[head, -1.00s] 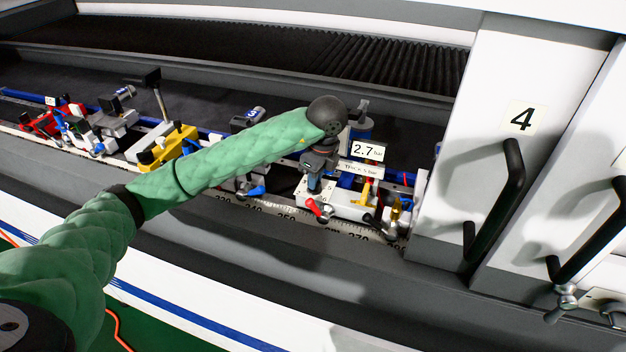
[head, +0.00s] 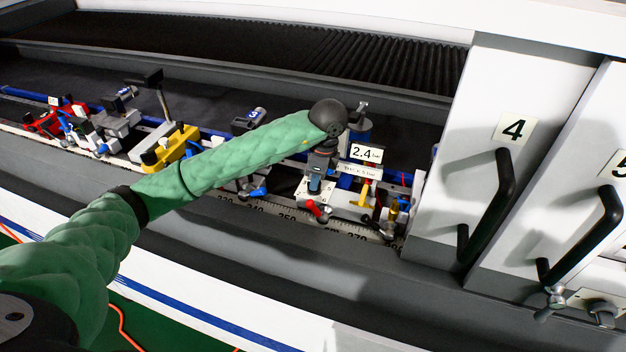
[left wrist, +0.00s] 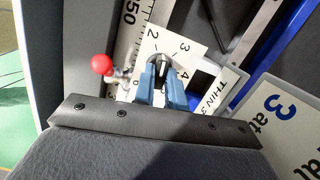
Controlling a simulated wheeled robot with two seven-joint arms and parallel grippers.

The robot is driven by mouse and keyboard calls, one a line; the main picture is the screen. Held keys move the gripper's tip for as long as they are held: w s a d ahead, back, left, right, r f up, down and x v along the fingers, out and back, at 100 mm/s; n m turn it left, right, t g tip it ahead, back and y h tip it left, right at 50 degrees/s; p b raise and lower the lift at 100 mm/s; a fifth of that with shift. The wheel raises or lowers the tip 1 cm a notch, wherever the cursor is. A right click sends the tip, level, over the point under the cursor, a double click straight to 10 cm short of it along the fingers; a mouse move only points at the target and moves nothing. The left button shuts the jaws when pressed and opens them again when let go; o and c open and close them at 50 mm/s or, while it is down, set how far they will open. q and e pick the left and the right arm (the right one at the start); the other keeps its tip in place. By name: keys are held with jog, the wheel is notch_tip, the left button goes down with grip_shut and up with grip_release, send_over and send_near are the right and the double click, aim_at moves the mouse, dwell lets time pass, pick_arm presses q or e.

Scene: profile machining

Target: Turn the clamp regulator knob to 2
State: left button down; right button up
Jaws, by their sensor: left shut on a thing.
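The clamp regulator knob (left wrist: 161,67) is a dark knob in the middle of a white dial plate (left wrist: 185,47) marked 2, 3 and 4 in the left wrist view. My left gripper (left wrist: 161,76) has blue fingers closed around the knob. In the head view my left gripper (head: 315,186) points down at the white clamp block (head: 345,206), and the knob is hidden under it. A white display (head: 366,153) beside the gripper reads 2.4 bar. A second label (head: 360,171) sits below it. My right gripper is not in view.
A red-tipped lever (head: 318,210) stands close to the gripper; its red ball (left wrist: 103,65) shows in the left wrist view. A yellow clamp (head: 168,147) and other clamps stand left along the rail. White panels with black handles (head: 492,205) rise at the right.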

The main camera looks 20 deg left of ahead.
pick_arm(q)
jog(key=shift+r+n, duration=0.1)
jog(key=shift+n, duration=0.2)
jog(key=shift+r+n+p, duration=0.1)
jog(key=shift+n+p, duration=0.3)
jog(key=shift+p, duration=0.2)
jog(key=shift+n+g+p, duration=0.3)
jog(key=shift+n+p, duration=0.9)
jog(key=shift+n, duration=0.2)
jog(key=c, duration=1.9)
grip_release()
jog(key=shift+w, duration=0.1)
jog(key=o, duration=0.6)
jog(key=shift+f, duration=0.2)
jog(key=shift+r+p, duration=2.75)
jog(key=shift+r, duration=0.8)
